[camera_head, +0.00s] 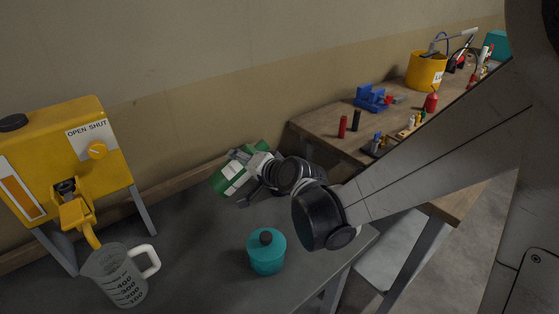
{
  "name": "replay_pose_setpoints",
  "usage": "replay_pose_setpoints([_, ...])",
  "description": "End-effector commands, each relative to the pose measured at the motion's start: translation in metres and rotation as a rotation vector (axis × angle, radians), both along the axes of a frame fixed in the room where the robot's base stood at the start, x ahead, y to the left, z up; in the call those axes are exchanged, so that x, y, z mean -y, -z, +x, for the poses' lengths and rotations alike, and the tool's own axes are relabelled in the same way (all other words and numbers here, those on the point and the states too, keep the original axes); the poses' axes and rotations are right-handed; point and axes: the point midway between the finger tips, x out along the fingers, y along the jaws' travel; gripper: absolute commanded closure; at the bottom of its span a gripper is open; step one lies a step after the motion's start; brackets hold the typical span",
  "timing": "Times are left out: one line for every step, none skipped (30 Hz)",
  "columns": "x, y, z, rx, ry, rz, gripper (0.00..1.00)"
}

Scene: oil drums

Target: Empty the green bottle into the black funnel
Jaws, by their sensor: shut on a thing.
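The green bottle (226,180) with a pale label is in the head view, left of my arm's end. It lies tilted in my gripper (241,173), whose fingers are shut on it above the grey table. My wrist and fingers hide part of the bottle, and I cannot tell whether its mouth is open. I cannot make out a black funnel in this view.
A yellow tank (60,150) with a spout stands at the left, a clear measuring jug (118,277) below it. A teal lidded pot (266,256) stands front centre on the grey table (200,270). A cluttered wooden bench (325,122) is at right.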

Motion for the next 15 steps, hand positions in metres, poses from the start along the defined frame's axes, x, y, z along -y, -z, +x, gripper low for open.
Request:
replay_pose_setpoints([0.000, -0.003, 0.000, 0.016, -0.001, -0.028, 1.00])
replay_pose_setpoints([0.001, -0.004, 0.001, 0.025, -0.001, -0.045, 1.00])
replay_pose_setpoints([0.002, -0.005, 0.001, 0.036, -0.001, -0.068, 1.00])
replay_pose_setpoints([0.003, -0.006, 0.002, 0.046, -0.001, -0.087, 1.00])
replay_pose_setpoints([0.004, -0.007, 0.002, 0.055, -0.001, -0.104, 1.00])
replay_pose_setpoints([0.004, -0.008, 0.002, 0.067, -0.002, -0.126, 1.00])
replay_pose_setpoints([0.005, -0.009, 0.003, 0.076, -0.002, -0.141, 1.00])
replay_pose_setpoints([0.006, -0.010, 0.003, 0.086, -0.002, -0.159, 1.00])
replay_pose_setpoints([0.006, -0.010, 0.003, 0.095, -0.002, -0.179, 1.00])
replay_pose_setpoints([0.006, -0.011, 0.003, 0.103, -0.001, -0.193, 1.00])
replay_pose_setpoints([0.007, -0.011, 0.004, 0.111, -0.001, -0.208, 1.00])
replay_pose_setpoints([0.007, -0.012, 0.004, 0.122, -0.002, -0.228, 1.00])
replay_pose_setpoints([0.007, -0.012, 0.004, 0.130, -0.002, -0.244, 1.00])
replay_pose_setpoints([0.008, -0.012, 0.004, 0.137, -0.002, -0.256, 1.00])
replay_pose_setpoints([0.008, -0.013, 0.004, 0.146, -0.002, -0.275, 1.00])
